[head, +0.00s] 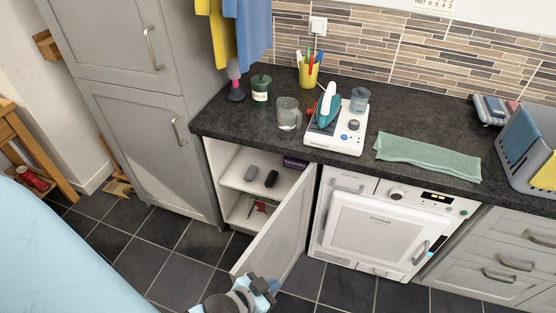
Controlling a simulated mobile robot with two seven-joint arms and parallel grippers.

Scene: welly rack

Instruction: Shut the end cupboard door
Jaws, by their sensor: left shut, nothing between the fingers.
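The end cupboard (221,152) is under the left end of the dark worktop. Its grey door (281,232) stands wide open, hinged on the right beside the white dryer and swung out toward me. Inside are a white shelf with a grey item (251,172), a black item (271,178) and a purple box (295,163), and a lower space with a red-and-white thing (260,205). My left gripper (266,287) is shut and empty at the bottom of the view, close to the door's lower free corner. I cannot tell whether it touches the door. My right gripper is out of view.
A white front-loading appliance (385,232) stands right of the cupboard, with drawers (515,262) beyond. A tall grey cupboard (150,140) stands left. The worktop (230,120) holds a mug, an iron and a green towel. Dark floor tiles (150,262) are clear left of the door.

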